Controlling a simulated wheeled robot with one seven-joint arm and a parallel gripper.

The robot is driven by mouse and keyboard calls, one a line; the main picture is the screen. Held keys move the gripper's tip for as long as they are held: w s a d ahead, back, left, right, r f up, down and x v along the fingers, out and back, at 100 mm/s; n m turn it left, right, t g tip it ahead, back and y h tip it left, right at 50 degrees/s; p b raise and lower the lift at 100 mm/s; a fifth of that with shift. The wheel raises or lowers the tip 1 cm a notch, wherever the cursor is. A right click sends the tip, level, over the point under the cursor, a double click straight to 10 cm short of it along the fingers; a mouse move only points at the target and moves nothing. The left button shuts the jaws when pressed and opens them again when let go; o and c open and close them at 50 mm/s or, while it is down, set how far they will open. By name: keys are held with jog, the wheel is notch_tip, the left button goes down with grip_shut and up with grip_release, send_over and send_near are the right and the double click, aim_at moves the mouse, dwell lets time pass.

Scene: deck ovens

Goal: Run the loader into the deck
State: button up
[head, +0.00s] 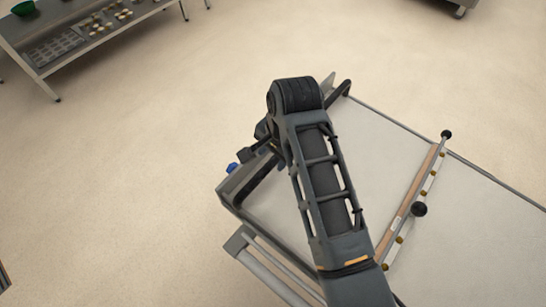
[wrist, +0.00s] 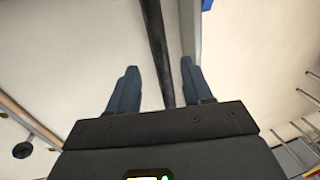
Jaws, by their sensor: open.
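The loader (head: 400,135) is a wide, pale, flat bed with a grey frame, filling the right of the head view. A dark handle bar (head: 255,183) runs along its near left end and passes behind my arm. In the wrist view this dark bar (wrist: 157,45) runs between the two fingers of my gripper (wrist: 158,80). The fingers are open, one on each side of the bar, with gaps visible. In the head view my gripper is mostly hidden behind my arm. The deck opening cannot be made out in either view.
A wooden strip (head: 405,210) with brass fittings and black knobs lies across the loader bed. A steel table (head: 75,45) with trays and small pale pieces stands at the upper left. The floor between is clear. A grey rail (head: 270,268) sits beside the loader's lower edge.

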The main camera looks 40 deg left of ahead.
aim_at(270, 164)
jog(key=shift+a+f, duration=0.25)
jog(key=shift+f, duration=0.95)
jog(key=shift+a+f, duration=0.2)
jog(key=shift+f, duration=0.95)
grip_shut()
